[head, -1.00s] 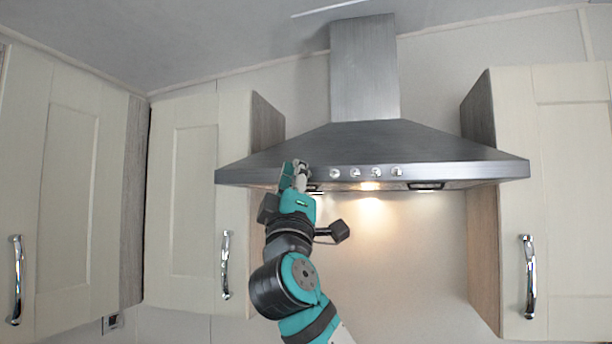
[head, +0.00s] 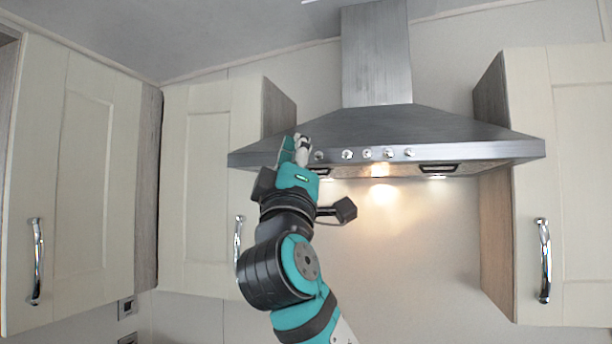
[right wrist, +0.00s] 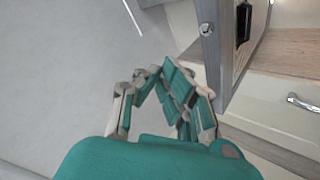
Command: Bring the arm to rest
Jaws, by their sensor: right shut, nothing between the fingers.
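My right arm (head: 282,268) rises from the bottom middle in the head view and is bent. My right gripper (head: 302,142) is at its top, in front of the left end of the range hood's front edge. It covers part of the hood there; I cannot tell whether it touches. In the right wrist view the gripper's fingers (right wrist: 172,85) are shut and hold nothing. My left gripper is not in view.
The steel range hood (head: 400,132) has several knobs and a lit lamp (head: 380,170). Cream cabinets with chrome handles stand at the left (head: 88,180), beside the arm (head: 195,190), and at the right (head: 575,190). The wall below the hood (head: 410,250) is clear.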

